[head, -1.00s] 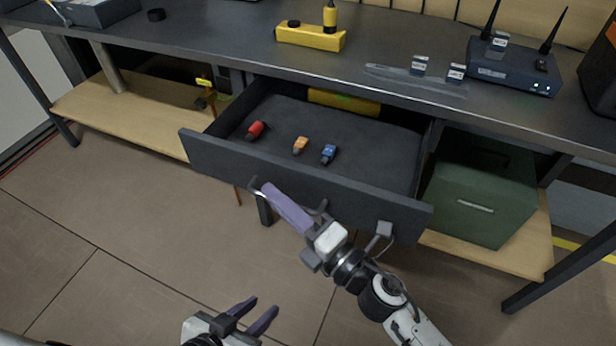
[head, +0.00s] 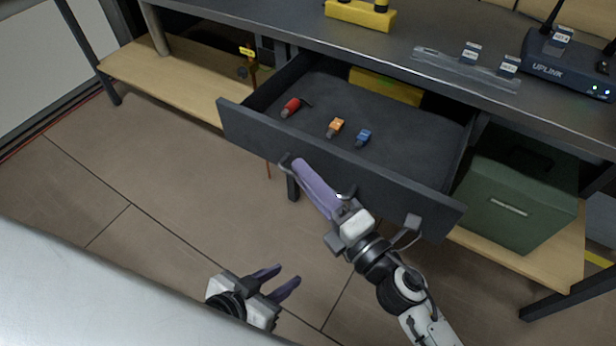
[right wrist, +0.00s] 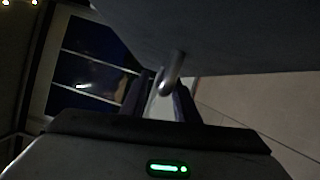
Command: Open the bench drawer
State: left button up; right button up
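The dark bench drawer (head: 340,165) is pulled well out from under the bench top in the head view, its inside showing. A red (head: 291,107), an orange (head: 336,127) and a blue (head: 364,138) small stick lie in it. My right gripper (head: 300,165) is at the grey handle (head: 286,160) on the drawer's front. In the right wrist view the handle (right wrist: 172,72) lies between its fingers, which look closed on it; the contact itself is dark. My left gripper (head: 288,275) is open and empty, low over the floor.
A green box (head: 515,200) stands on the lower wooden shelf right of the drawer. The bench top (head: 420,40) holds a yellow block (head: 360,14), a clear strip (head: 465,70) and a blue router (head: 565,65). The floor in front of the drawer is open at left.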

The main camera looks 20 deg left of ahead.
jog(key=v, duration=1)
jog(key=shift+s, duration=0.1)
